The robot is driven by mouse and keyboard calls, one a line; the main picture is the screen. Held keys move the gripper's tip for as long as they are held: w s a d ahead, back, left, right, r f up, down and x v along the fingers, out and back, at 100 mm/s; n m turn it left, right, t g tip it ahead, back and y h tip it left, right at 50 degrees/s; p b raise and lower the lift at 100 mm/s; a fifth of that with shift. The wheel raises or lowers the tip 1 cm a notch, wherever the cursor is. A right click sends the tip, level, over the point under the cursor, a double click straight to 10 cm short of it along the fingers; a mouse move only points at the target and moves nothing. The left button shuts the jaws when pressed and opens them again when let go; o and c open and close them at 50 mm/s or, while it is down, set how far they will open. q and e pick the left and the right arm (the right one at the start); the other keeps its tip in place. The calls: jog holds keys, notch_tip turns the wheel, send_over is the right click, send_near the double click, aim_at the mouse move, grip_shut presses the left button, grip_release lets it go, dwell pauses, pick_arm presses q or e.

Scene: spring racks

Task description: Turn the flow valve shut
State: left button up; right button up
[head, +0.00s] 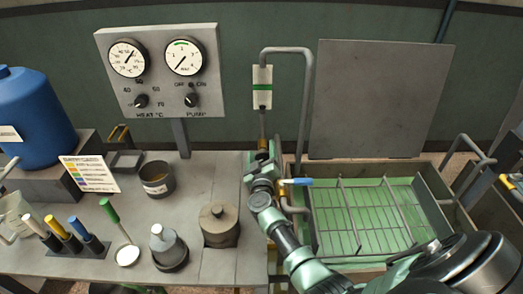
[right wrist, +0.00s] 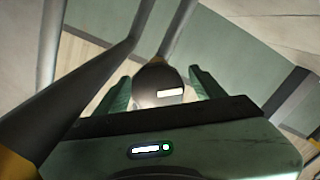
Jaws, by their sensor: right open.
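The flow pipe (head: 310,95) rises behind the bench and bends over to a flow gauge (head: 262,74) with a green band. A blue lever (head: 297,182), which looks like the valve handle, sticks out to the right low on this pipework. My right gripper (head: 261,163) is at the pipework below the gauge, just left of the blue lever. In the right wrist view its two green fingers (right wrist: 162,90) are apart, with a dark rounded part (right wrist: 158,82) bearing a white mark beyond and between them. The valve body is mostly hidden by my right arm. My left gripper is not seen.
A green wash tank with a wire rack (head: 375,215) lies to the right, its grey lid (head: 385,100) upright behind. A gauge panel (head: 162,70) stands at the back left. A lidded pot (head: 219,225), a dark tin (head: 157,179) and colored-handled tools (head: 68,236) occupy the bench.

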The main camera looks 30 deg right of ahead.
aim_at(262, 159)
jog(key=v, duration=0.6)
jog(key=shift+s+a+r+p, duration=0.1)
jog(key=shift+s+a+p, duration=0.05)
jog(key=shift+p, duration=0.15)
jog(key=shift+s, duration=0.1)
jog(key=shift+a, duration=0.1)
